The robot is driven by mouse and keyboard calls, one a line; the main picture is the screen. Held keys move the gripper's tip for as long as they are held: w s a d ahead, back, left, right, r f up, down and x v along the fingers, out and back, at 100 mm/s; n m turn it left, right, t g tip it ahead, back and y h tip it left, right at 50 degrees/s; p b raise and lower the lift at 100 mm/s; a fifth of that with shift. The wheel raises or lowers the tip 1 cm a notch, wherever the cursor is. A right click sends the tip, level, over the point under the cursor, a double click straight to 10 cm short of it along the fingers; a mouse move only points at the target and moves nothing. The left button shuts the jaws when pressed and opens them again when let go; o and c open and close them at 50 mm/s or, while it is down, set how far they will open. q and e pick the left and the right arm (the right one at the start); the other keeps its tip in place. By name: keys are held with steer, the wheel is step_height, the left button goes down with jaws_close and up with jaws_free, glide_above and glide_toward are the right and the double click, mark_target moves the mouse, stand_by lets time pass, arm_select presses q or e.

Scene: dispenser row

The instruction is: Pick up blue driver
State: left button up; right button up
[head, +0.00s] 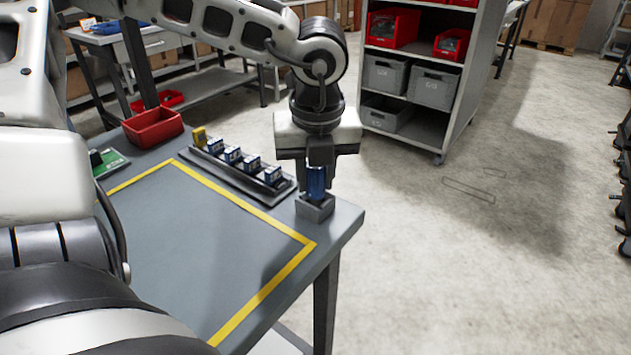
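The blue driver (316,183) stands upright in a small grey block holder (315,208) at the table's right corner. My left gripper (320,178) points straight down over it. Its dark fingers are beside the driver's upper part and hide some of it. I cannot tell whether the fingers press on the driver or stand slightly apart from it. My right gripper is not in view.
A dark rack (238,175) with several blue-and-white dispensers and one yellow item (199,137) runs beside the holder. A red bin (153,127) and a green board (112,163) lie farther left. The yellow-framed table area (205,235) is clear.

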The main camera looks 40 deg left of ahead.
arm_select(q)
steer(key=c, duration=0.3)
steer(key=shift+r, duration=0.1)
step_height(320, 180, up, 10)
steer(key=shift+f, duration=0.1)
steer(key=shift+o, duration=1)
jaws_close()
steer(key=shift+r+p, duration=1.3)
steer(key=shift+r, duration=1.25)
